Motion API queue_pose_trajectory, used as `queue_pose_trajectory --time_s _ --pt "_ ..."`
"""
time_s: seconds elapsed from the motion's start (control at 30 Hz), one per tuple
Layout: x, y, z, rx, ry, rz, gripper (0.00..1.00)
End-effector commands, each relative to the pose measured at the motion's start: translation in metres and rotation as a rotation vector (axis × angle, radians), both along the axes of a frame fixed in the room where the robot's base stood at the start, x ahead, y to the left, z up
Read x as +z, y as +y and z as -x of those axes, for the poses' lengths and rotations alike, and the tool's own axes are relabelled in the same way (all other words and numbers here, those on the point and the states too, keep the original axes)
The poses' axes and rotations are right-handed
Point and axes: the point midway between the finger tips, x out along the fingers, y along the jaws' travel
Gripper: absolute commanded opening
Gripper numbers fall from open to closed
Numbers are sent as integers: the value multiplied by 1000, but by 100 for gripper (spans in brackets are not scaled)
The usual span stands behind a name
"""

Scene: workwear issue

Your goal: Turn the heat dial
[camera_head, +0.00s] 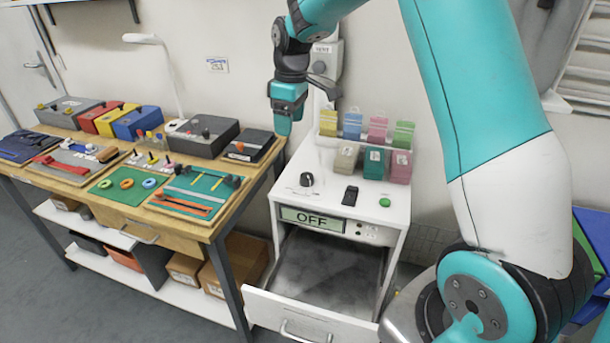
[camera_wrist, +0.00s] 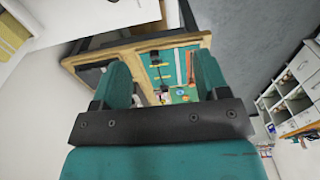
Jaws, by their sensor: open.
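The black heat dial (camera_head: 306,180) sits on the left of the white cabinet's top (camera_head: 325,205). A black rocker switch (camera_head: 350,195) and a green button (camera_head: 384,202) are to its right. A display (camera_head: 312,219) on the cabinet front reads "OFF". My gripper (camera_head: 284,127) hangs above and a little left of the dial, apart from it, with its fingers pointing down. In the wrist view my gripper (camera_wrist: 160,85) has its two teal fingers spread, with nothing between them. The dial does not show clearly in the wrist view.
The cabinet's drawer (camera_head: 305,318) is pulled open at the front. Coloured tagged packs (camera_head: 372,165) stand at the back right of the cabinet top. A wooden workbench (camera_head: 205,228) with boxes and tool boards is at left. My arm fills the right side.

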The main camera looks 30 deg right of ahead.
Motion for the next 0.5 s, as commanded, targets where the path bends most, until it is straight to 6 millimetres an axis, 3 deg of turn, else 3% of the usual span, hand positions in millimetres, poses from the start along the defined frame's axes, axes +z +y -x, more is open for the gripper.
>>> queue_pose_trajectory --time_s 0.03,0.1,0.2,0.5 --pt "-14 -23 -15 -5 12 15 68" --pt "-27 -46 -28 -1 23 33 68" --pt "-39 -67 -39 3 33 47 68" --pt "-75 -75 -42 8 43 52 68"
